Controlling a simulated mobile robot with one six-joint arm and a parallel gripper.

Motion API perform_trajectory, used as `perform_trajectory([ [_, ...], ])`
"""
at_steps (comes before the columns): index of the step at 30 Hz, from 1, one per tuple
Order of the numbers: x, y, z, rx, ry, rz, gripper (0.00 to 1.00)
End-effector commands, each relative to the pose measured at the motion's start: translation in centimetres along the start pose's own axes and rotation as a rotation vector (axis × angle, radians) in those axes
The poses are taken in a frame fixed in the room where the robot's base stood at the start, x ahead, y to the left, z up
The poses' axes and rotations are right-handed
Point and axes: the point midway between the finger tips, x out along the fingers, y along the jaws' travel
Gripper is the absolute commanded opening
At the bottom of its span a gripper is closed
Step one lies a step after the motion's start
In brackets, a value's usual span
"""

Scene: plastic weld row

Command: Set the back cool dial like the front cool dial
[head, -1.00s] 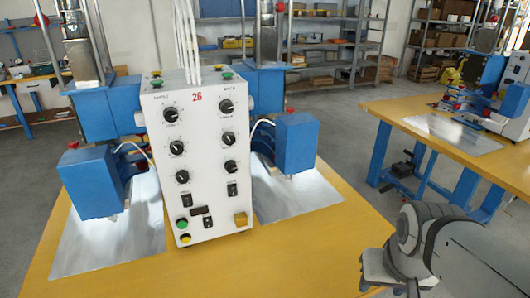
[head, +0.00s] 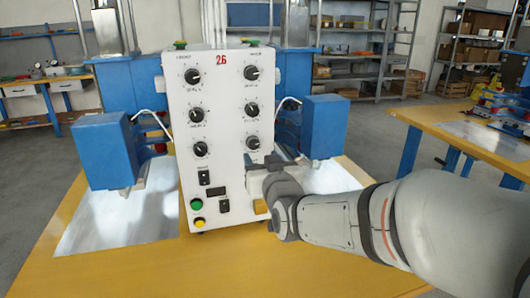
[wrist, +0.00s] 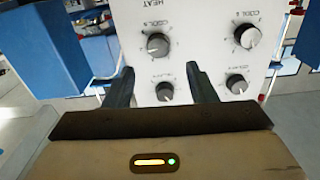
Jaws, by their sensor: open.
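The white control panel (head: 226,190) carries two columns of black dials. The back cool dial (head: 253,142) is the lowest in the right column; the front cool dial (head: 200,148) is the lowest in the left. My gripper (head: 262,172) is in front of the panel, just below the back cool dial. In the upside-down wrist view, the back cool dial (wrist: 158,45) shows beyond the open, empty fingers (wrist: 161,86), and the front cool dial (wrist: 248,37) is to its right. The exact pointer settings are too small to read surely.
Other dials sit above, such as the back middle dial (head: 252,109). Blue weld heads (head: 324,127) flank the panel, with metal plates (head: 120,212) below. Green (head: 197,204) and yellow (head: 199,222) buttons are low on the panel. My arm covers the table's right front.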

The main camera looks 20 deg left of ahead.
Motion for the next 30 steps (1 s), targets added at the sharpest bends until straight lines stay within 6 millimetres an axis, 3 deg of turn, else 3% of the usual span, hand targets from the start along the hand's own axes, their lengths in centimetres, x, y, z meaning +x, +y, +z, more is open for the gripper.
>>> perform_trajectory([
  [13, 6.3, 0.2, 0.0, 0.0, -0.003, 0.002, 0.51],
  [25, 7.0, 0.3, 0.0, 0.0, -0.003, 0.003, 0.5],
  [30, 7.0, 0.3, 0.0, 0.0, -0.003, 0.004, 0.37],
])
